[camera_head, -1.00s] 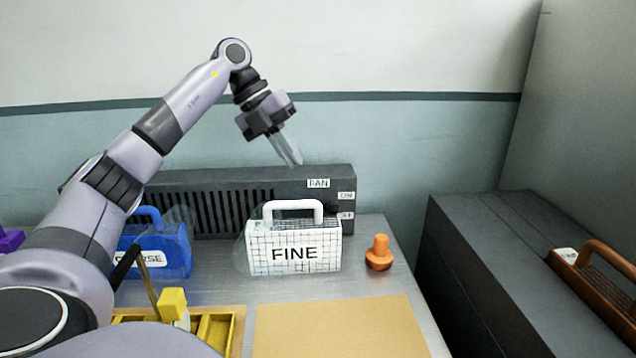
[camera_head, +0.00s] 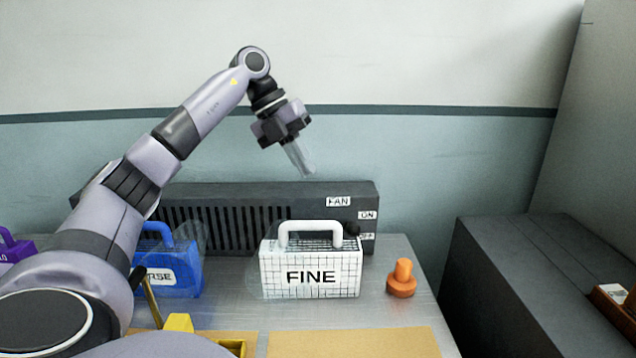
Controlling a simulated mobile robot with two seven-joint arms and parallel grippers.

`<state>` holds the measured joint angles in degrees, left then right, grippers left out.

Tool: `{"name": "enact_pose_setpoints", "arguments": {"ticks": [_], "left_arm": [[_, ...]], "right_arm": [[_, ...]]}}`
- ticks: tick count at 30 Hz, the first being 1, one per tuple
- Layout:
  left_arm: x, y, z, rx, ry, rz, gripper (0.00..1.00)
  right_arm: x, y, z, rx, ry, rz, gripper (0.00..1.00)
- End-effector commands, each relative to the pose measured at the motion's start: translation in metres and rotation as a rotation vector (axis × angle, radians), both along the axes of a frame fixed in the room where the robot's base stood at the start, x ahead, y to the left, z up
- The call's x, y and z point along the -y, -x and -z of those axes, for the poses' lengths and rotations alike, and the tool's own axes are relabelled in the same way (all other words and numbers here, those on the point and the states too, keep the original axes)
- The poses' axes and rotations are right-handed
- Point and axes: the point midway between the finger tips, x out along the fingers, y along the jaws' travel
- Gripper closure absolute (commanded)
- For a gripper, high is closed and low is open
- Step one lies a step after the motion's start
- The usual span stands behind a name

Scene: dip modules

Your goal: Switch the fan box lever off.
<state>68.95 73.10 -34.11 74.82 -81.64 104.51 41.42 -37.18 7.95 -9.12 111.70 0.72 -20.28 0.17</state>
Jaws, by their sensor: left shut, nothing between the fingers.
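The fan box (camera_head: 230,192) is a long dark grey box with a slatted front, standing at the back of the table against the wall. Labels FAN, ON and a partly covered lower one are at its right end. A small black knob (camera_head: 351,229), which looks like the lever's end, shows beside the lower label; the rest of the lever is hidden behind the FINE module. My left gripper (camera_head: 307,172) is shut and empty, pointing down just above the fan box's top edge, left of the FAN label. My right gripper is not in view.
The white FINE module (camera_head: 311,277) with an upright handle stands before the fan box's right end. An orange peg-like piece (camera_head: 402,280) is to its right. A blue module (camera_head: 175,272) stands left, partly behind my arm. A dark cabinet (camera_head: 530,300) is at the right.

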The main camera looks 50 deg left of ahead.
Motion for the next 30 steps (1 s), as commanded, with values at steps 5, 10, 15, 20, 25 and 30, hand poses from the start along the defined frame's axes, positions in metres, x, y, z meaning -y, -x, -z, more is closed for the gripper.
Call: {"name": "enact_pose_setpoints", "arguments": {"ticks": [5,10,15,20,25,30], "left_arm": [[0.014,-0.010,0.035,-0.006,-0.002,0.002,1.00],[0.029,-0.021,0.066,-0.004,-0.001,0.003,1.00],[0.044,-0.032,0.087,-0.003,0.001,0.004,1.00],[0.053,-0.040,0.099,0.000,0.000,0.001,1.00],[0.057,-0.043,0.104,0.000,0.000,0.001,1.00],[0.057,-0.043,0.104,0.000,0.000,0.001,1.00]], "right_arm": [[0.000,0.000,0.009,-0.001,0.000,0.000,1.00],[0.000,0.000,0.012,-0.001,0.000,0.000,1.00],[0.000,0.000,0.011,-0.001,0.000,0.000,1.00],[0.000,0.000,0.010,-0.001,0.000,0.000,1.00],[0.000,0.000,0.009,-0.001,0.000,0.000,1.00],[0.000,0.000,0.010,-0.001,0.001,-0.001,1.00]]}}
